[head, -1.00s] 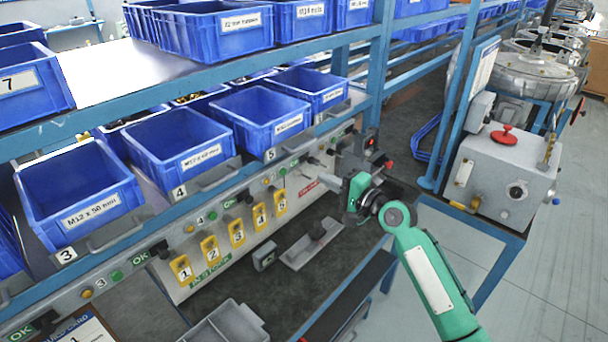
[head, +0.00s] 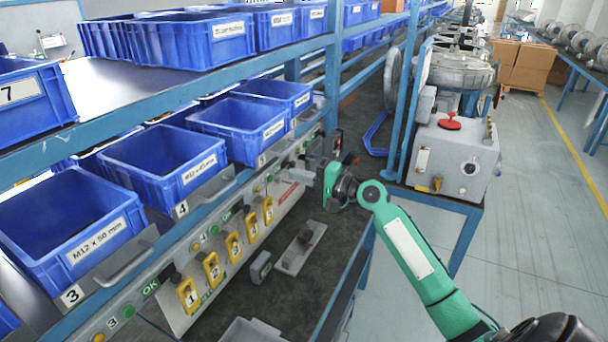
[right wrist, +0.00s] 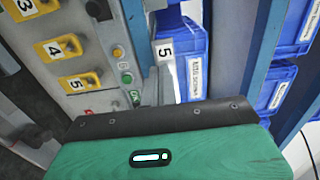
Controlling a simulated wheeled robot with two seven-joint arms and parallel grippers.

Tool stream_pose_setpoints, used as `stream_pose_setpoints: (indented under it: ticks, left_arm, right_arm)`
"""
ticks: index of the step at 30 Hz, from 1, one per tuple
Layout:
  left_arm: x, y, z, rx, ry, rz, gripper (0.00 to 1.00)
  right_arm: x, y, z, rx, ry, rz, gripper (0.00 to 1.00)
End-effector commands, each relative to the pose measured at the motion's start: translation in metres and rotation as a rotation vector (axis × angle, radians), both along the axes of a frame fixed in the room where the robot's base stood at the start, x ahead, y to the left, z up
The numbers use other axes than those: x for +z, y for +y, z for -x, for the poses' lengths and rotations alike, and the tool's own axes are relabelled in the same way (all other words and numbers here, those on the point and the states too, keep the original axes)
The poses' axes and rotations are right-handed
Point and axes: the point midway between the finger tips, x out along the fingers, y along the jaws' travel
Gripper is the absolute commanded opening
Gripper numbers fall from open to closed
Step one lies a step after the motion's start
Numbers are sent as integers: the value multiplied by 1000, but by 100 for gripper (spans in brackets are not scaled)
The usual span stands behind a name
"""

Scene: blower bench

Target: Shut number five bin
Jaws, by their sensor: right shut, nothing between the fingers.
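The number five bin (head: 222,128) is a blue open-topped bin on the sloping lower row of the rack, right of bin 4. Its "5" plate shows below its front; in the right wrist view its blue side and label (right wrist: 194,75) stand beside the "5" plate (right wrist: 165,51). How far it sticks out is hard to tell. My right gripper (head: 308,165) is shut and empty, to the right of bin 5 and slightly lower, in front of the grey panel. Contact cannot be made out. My left gripper is not in view.
Bin 4 (head: 150,165) and bin 3 (head: 70,225) are to the left, and another blue bin (head: 275,92) is behind. Yellow numbered holders (head: 212,270) and buttons line the panel below. A grey machine (head: 450,155) stands right.

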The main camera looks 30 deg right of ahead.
Motion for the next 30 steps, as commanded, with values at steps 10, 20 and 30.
stream_pose_setpoints:
  ticks: [10,20,30]
  left_arm:
    - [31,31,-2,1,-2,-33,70]
    - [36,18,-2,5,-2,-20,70]
    - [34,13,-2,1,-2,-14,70]
  right_arm:
    - [4,35,-59,-1,2,-3,0]
    - [0,44,-75,-2,-1,1,0]
    - [-1,46,-79,-1,-1,-1,0]
